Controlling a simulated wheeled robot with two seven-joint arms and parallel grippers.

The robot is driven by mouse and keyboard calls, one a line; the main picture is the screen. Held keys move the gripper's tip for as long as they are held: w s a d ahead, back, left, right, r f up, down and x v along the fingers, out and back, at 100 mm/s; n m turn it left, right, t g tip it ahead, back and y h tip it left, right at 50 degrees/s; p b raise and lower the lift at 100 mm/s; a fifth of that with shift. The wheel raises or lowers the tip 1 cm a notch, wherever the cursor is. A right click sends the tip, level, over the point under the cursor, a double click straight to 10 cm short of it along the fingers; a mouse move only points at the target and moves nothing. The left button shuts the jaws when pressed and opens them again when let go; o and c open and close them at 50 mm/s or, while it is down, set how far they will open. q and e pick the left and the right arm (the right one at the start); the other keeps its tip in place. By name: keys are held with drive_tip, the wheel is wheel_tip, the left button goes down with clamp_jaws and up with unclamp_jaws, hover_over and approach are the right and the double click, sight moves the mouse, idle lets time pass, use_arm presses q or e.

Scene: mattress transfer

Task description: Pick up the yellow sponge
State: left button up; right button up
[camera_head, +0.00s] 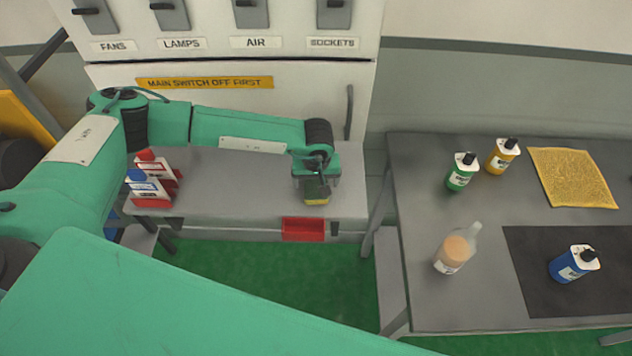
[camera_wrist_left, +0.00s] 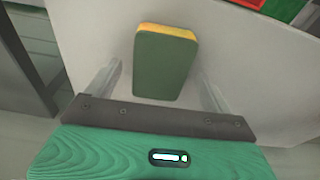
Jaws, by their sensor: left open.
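The sponge (camera_head: 316,198) sits on the left grey table, green on its broad face and yellow along one side. It also shows in the left wrist view (camera_wrist_left: 164,68), upright in the picture with its yellow edge at the top. My left gripper (camera_head: 316,182) is over the sponge and partly hides it in the head view. In the wrist view the left gripper (camera_wrist_left: 160,85) is open, with one finger on each side of the sponge's lower part and a gap at both sides. I cannot tell the height left between fingertips and table. My right gripper is not in view.
Red, white and blue containers (camera_head: 152,182) stand left on the same table (camera_head: 230,190). A red bin (camera_head: 303,229) is at its front edge. A switch panel (camera_head: 220,45) rises behind. The right table (camera_head: 430,280) holds several bottles, a yellow cloth (camera_head: 572,177) and a dark mat (camera_head: 530,290).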

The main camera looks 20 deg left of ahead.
sight(317, 182)
use_arm(q)
drive_tip(key=shift+f, duration=0.15)
drive_tip(key=c, duration=1.1)
drive_tip(key=shift+o, duration=0.2)
drive_tip(key=shift+r, duration=0.2)
drive_tip(key=shift+r+b, duration=0.5)
drive_tip(key=shift+b, duration=0.25)
drive_tip(key=shift+d+r+b, duration=0.1)
drive_tip(key=shift+r+b, duration=0.65)
drive_tip(key=shift+r, duration=0.2)
drive_tip(key=s+d+b, duration=0.2)
drive_tip(key=d+b, duration=0.4)
drive_tip(key=d, duration=1.1)
drive_tip(key=shift+d+r+b, duration=0.15)
drive_tip(key=shift+d+b, duration=0.2)
drive_tip(key=shift+b, duration=0.05)
